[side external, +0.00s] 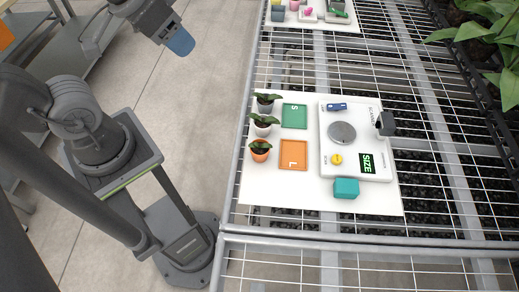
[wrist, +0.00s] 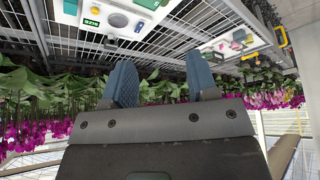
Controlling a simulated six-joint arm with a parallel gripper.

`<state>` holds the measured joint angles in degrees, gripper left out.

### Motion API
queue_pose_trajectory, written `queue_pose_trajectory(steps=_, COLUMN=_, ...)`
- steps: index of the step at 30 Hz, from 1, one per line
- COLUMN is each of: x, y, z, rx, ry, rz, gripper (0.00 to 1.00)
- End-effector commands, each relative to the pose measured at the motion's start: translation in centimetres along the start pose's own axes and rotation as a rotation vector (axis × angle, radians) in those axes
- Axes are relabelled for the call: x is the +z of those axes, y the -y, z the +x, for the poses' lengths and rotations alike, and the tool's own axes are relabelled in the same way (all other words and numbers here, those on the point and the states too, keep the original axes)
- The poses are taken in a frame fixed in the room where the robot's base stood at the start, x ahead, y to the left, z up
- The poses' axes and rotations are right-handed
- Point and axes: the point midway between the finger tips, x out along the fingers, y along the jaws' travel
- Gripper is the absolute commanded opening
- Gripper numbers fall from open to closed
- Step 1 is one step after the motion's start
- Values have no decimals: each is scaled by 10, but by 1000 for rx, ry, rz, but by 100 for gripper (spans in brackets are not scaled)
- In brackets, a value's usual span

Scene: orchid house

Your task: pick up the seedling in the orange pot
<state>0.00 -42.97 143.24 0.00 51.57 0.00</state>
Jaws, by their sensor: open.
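The seedling in the orange pot (side external: 260,151) stands upright on the left edge of a white board (side external: 262,190), nearest the camera in a row of three pots. Its leaves are dark green. Two seedlings in paler pots, a middle one (side external: 263,127) and a far one (side external: 265,104), stand behind it. My gripper (side external: 180,42) is up at the upper left, over the floor and well apart from the pots. In the wrist view my gripper (wrist: 162,78) shows two blue fingers spread apart with nothing between them. The orange pot does not show in the wrist view.
A green S tile (side external: 294,116) and an orange L tile (side external: 293,155) lie right of the pots. A white device (side external: 354,142) with a round plate and a teal block (side external: 346,188) are further right. Leafy plants (side external: 490,40) line the bench's far right.

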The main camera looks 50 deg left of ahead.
Motion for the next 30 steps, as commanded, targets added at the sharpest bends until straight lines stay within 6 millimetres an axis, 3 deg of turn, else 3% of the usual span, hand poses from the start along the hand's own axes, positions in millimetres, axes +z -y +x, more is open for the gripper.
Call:
queue_pose_trajectory(steps=9, x=0, y=0, z=0, rx=0, ry=0, rz=0, gripper=84)
queue_pose_trajectory(steps=20, x=-6, y=-3, z=9, rx=8, ry=30, rz=77, gripper=84)
queue_pose_trajectory(steps=23, x=-14, y=-10, z=26, rx=26, ry=78, rz=217, gripper=84)
queue_pose_trajectory(steps=30, x=-32, y=-37, z=92, rx=114, ry=214, rz=691, gripper=84)
